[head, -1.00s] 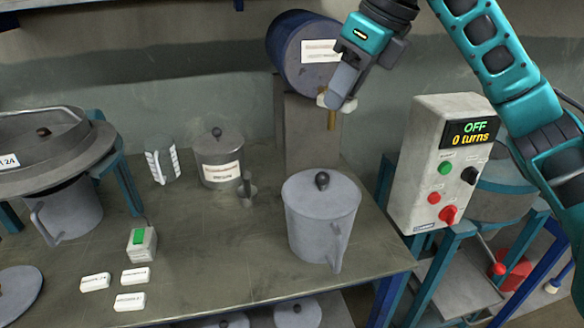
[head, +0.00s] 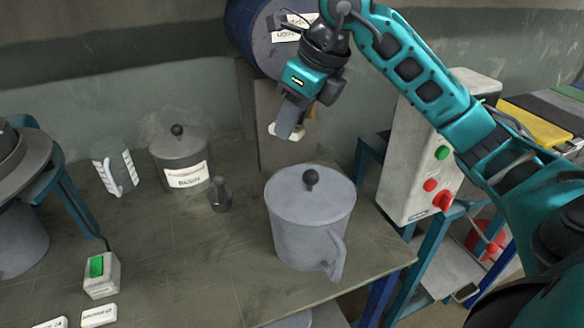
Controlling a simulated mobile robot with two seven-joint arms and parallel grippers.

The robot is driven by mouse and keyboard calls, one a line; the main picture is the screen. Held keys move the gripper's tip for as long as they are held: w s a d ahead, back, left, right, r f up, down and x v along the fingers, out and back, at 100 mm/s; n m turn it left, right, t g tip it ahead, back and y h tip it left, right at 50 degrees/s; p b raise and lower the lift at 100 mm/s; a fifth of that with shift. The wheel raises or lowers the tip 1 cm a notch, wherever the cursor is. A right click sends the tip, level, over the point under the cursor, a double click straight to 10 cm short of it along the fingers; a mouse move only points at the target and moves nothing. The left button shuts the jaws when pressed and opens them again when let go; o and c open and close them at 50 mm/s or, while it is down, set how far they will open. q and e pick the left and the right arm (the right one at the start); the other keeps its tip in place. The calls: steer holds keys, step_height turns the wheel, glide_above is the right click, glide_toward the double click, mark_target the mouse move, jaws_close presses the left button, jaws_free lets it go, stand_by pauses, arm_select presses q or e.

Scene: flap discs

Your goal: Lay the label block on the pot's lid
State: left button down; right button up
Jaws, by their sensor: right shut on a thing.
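My right gripper (head: 286,127) is in the upper middle, above and a little behind the pot. It points down and is shut on a small white block (head: 290,133), the label block. Much of the block is hidden by the fingers, and no writing on it can be read. The grey pot (head: 307,240) stands upright on the table with its handle at front right. Its flat lid (head: 288,200) is on, with a dark round knob (head: 311,178) in the middle. The block is in the air, apart from the lid. My left gripper is not in view.
A labelled lidded canister (head: 183,172), a striped jug (head: 113,168) and a small dark object (head: 220,195) stand left of the pot. A blue drum (head: 262,45) is behind; a control box (head: 420,160) is right.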

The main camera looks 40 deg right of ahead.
glide_above(286, 177)
steer(key=s, duration=0.1)
steer(key=f, duration=0.4)
steer(key=shift+s+d+f, duration=0.15)
steer(key=shift+d+f, duration=0.2)
steer(key=shift+f, duration=0.05)
steer(key=shift+f+b, duration=0.45)
steer(key=shift+f, duration=1.65)
steer(key=shift+f, duration=0.15)
steer(key=o, duration=1)
